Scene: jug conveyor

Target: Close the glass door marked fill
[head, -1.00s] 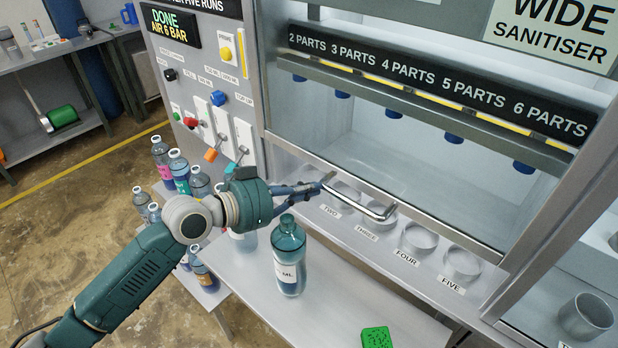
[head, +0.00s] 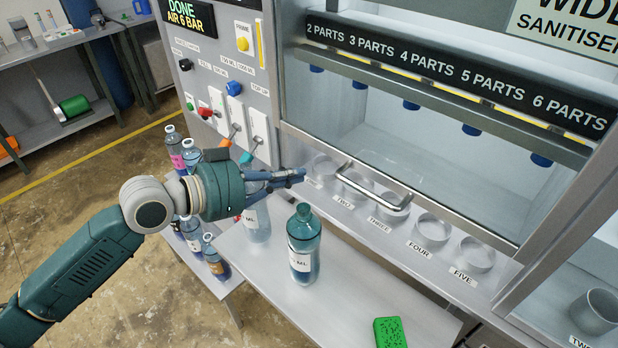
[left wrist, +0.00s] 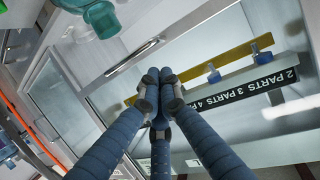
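The glass door (head: 440,185) has a silver bar handle (head: 380,188) along its lower edge. That edge lies low, just behind the row of cup recesses; I cannot tell whether it touches the ledge. No fill mark is readable on the door. My left gripper (head: 303,174) is left of the handle, apart from it, with its fingers drawn together and empty. In the left wrist view the gripper's fingertips (left wrist: 155,82) meet, and the handle (left wrist: 133,57) lies beyond them, clear of the fingers. My right gripper is out of view.
A green block (head: 390,332) lies at the front. Several bottles stand at left. A grey cup (head: 594,312) is at right.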

